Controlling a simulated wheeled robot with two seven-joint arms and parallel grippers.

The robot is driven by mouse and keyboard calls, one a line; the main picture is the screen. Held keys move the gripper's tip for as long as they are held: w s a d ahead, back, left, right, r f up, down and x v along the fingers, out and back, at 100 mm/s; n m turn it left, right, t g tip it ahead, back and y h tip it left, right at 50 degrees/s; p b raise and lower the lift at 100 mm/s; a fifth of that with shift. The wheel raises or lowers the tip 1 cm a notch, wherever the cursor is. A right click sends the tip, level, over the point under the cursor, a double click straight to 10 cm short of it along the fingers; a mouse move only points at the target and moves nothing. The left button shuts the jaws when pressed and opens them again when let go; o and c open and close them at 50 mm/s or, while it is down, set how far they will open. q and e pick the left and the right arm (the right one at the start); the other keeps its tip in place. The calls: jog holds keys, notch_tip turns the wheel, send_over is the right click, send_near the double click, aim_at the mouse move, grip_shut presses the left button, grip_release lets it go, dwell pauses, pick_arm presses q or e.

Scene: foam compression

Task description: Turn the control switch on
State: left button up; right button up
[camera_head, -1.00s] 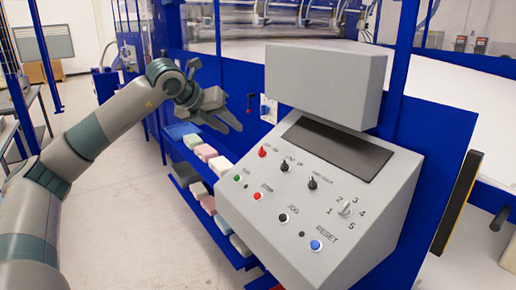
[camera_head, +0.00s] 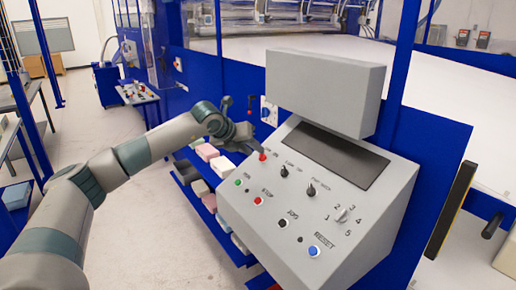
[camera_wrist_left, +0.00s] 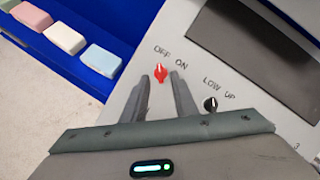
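The control switch is a red knob (camera_head: 262,156) at the upper left of the grey console's sloped panel. In the left wrist view the red knob (camera_wrist_left: 161,74) sits below the printed words OFF and ON; I cannot tell surely which word it points to. My left gripper (camera_head: 254,147) is at the panel's upper left edge, close to the knob. In the wrist view my left gripper (camera_wrist_left: 159,76) is open, with one fingertip on each side of the knob. I cannot tell whether the fingers touch it. My right gripper is not in view.
The grey console (camera_head: 250,215) carries a black LOW/UP knob (camera_wrist_left: 210,104), other knobs and several push buttons, including a blue RESET button (camera_head: 314,251). A grey box (camera_head: 325,88) stands above the panel. Coloured foam blocks (camera_head: 207,152) lie on a blue shelf left of the console.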

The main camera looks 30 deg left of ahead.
aim_at(261, 156)
pick_arm(q)
jog(key=shift+p+x, duration=0.65)
jog(key=shift+x, duration=1.45)
grip_shut()
